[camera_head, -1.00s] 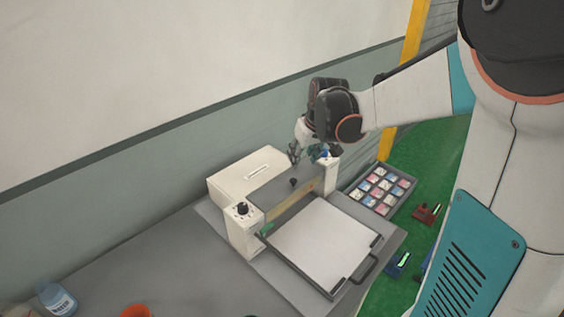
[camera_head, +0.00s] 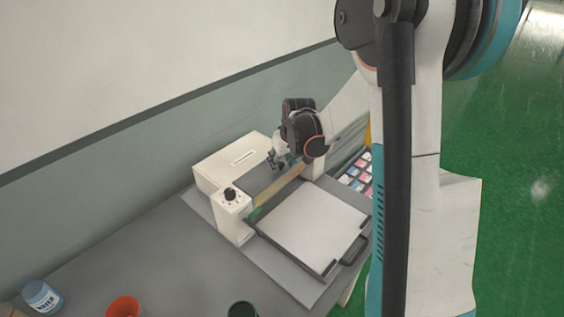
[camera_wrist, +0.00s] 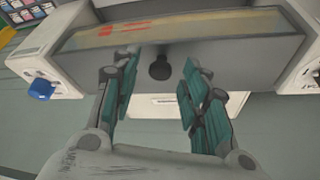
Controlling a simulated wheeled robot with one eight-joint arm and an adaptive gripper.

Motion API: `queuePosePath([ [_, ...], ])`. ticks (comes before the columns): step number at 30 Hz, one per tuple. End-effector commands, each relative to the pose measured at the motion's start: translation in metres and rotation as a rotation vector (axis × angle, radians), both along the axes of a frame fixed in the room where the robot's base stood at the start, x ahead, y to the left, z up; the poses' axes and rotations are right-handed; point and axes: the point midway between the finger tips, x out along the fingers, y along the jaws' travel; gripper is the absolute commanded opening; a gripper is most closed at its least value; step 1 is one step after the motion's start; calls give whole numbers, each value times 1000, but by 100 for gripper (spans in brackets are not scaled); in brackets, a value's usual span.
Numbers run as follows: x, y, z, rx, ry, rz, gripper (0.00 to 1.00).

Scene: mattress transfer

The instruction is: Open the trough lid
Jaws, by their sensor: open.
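The trough lid (camera_wrist: 225,62) is a grey panel across the white machine. It shows in the wrist view and as a grey strip in the head view (camera_head: 262,181). A dark round knob (camera_wrist: 160,66) stands out from the lid. My gripper (camera_wrist: 157,78) is open, with one teal-padded finger on each side of the knob and a gap visible on both sides. In the head view my gripper (camera_head: 283,160) is over the lid and covers the knob. The lid lies in place between the machine's two white end blocks.
A white sheet (camera_head: 310,220) lies on a dark-handled tray (camera_head: 350,250) in front of the machine. A black dial (camera_head: 230,194) tops the left block; a blue knob (camera_wrist: 41,89) is on another. A bottle (camera_head: 41,297) and orange cup (camera_head: 123,307) stand at left.

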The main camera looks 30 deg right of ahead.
Motion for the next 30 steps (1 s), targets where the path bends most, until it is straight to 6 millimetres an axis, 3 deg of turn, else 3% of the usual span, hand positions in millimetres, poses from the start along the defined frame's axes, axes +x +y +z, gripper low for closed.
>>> queuePosePath([
  [7, 0, 0, 0, 0, 0, 0, 39],
  [12, 0, 0, 0, 0, 0, 0, 0],
  [23, 1, 1, 2, -8, 23, 1, 0],
  [30, 8, 4, 13, -52, 130, 2, 0],
])
